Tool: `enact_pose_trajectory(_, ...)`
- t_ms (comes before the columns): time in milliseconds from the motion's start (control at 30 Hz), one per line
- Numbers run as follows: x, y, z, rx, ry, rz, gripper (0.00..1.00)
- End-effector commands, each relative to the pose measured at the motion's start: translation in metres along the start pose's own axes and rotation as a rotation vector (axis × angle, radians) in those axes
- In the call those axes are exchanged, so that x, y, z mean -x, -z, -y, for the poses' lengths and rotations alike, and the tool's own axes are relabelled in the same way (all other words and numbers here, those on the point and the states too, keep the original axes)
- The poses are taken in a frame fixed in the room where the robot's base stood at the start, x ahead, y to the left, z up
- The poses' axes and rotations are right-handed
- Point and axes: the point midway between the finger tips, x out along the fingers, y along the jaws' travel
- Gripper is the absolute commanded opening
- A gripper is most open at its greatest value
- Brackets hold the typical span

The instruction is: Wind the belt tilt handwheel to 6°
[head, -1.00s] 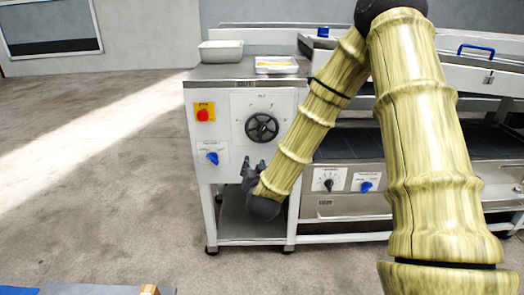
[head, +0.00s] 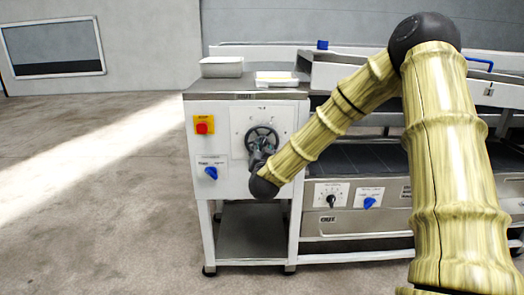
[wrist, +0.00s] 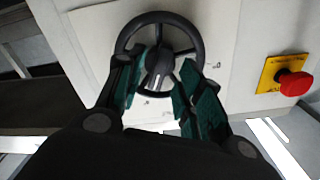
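The belt tilt handwheel (head: 262,139) is a black spoked wheel on the white front panel of the sheeter, with scale marks around it too small to read. It shows in the wrist view (wrist: 190,39) with its hub (wrist: 160,62) in the middle. My gripper (wrist: 164,78) is in front of the wheel, its two green-padded fingers apart on either side of the hub. I cannot tell whether the pads touch the hub. In the head view my gripper (head: 258,156) covers the wheel's lower part.
A red stop button on a yellow plate (head: 204,125) and a blue switch (head: 211,173) sit left of the wheel. A black knob (head: 331,201) and another blue switch (head: 369,202) are on the lower right panel. A metal tray (head: 222,67) stands on top.

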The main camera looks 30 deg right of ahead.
Motion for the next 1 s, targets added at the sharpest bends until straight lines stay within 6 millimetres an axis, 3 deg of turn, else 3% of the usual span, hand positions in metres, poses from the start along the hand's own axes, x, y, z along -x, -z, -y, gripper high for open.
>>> enact_pose_trajectory(200, -0.018, 0.0, 0.0, 0.0, 0.0, 0.0, 0.37)
enact_pose_trajectory(567, -0.021, 0.0, 0.0, 0.0, 0.0, 0.001, 0.37)
enact_pose_trajectory(767, -0.021, 0.0, 0.0, 0.0, 0.0, 0.001, 0.0)
enact_pose_trajectory(1000, -0.021, 0.0, 0.0, -0.005, 0.0, 0.001, 0.0)
